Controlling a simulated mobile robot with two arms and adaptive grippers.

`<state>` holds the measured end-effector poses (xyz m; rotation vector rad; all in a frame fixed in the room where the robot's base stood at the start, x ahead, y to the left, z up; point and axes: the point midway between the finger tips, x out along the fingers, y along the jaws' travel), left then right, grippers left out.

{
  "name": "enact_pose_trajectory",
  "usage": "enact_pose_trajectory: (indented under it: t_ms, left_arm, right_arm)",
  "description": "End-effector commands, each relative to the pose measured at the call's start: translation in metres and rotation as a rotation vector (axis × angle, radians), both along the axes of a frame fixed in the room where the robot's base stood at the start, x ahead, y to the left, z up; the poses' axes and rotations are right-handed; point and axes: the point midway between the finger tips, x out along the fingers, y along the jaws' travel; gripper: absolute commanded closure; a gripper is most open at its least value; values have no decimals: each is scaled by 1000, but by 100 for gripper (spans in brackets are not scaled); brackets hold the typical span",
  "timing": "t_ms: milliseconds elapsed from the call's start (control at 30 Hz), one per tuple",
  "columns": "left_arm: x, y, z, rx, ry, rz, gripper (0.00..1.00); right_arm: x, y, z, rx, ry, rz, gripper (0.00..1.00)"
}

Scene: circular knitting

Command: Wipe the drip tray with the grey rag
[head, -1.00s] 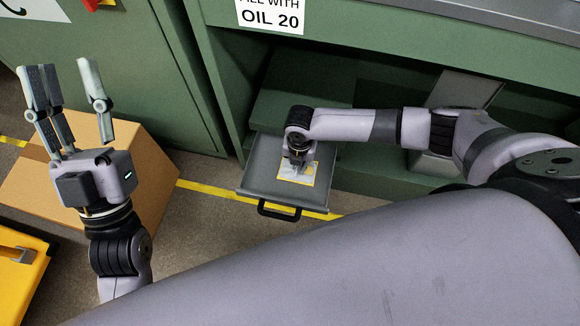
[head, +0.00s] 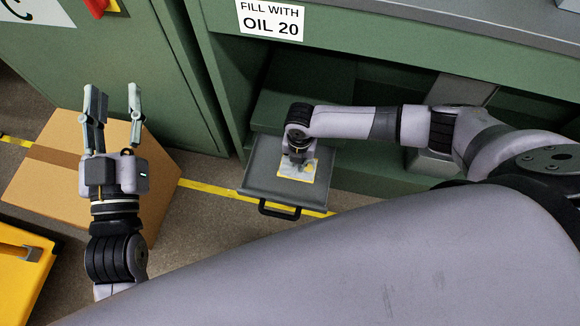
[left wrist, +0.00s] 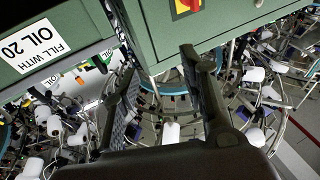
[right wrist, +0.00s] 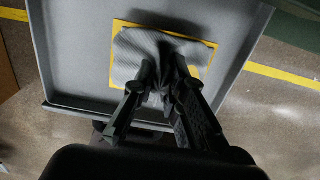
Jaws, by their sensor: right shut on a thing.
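The drip tray (head: 262,180) is a shallow grey drawer pulled out from the green machine, with a black handle at its front. It also fills much of the right wrist view (right wrist: 75,50). The grey rag (right wrist: 135,60) lies bunched over a yellow-edged square (right wrist: 207,72) on the tray floor. My right gripper (right wrist: 165,68) is shut on the rag and points down into the tray; in the head view its fingers are partly hidden by its own wrist. My left gripper (head: 114,92) is open and empty, upright over the cardboard box, well left of the tray.
A cardboard box (head: 50,185) stands on the floor at left, with a yellow case (head: 22,270) below it in the picture. The green machine (head: 225,60) bears an "OIL 20" label (head: 270,20). A yellow floor line (head: 205,188) runs past the tray.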

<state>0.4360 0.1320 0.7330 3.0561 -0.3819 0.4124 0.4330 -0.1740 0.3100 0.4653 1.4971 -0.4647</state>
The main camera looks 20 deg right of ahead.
Motion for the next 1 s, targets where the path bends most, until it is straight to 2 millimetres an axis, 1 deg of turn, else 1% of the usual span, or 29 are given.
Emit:
enact_pose_trajectory:
  t_ms: [433,667,1000]
  left_arm:
    - [4,5,-43,63,237,14,60]
    - [1,9,-66,94,360,22,60]
    - [-8,17,-98,136,529,33,60]
  right_arm:
    - [0,0,11,0,0,0,100]
    - [0,0,16,0,0,0,100]
    - [0,0,22,0,0,0,100]
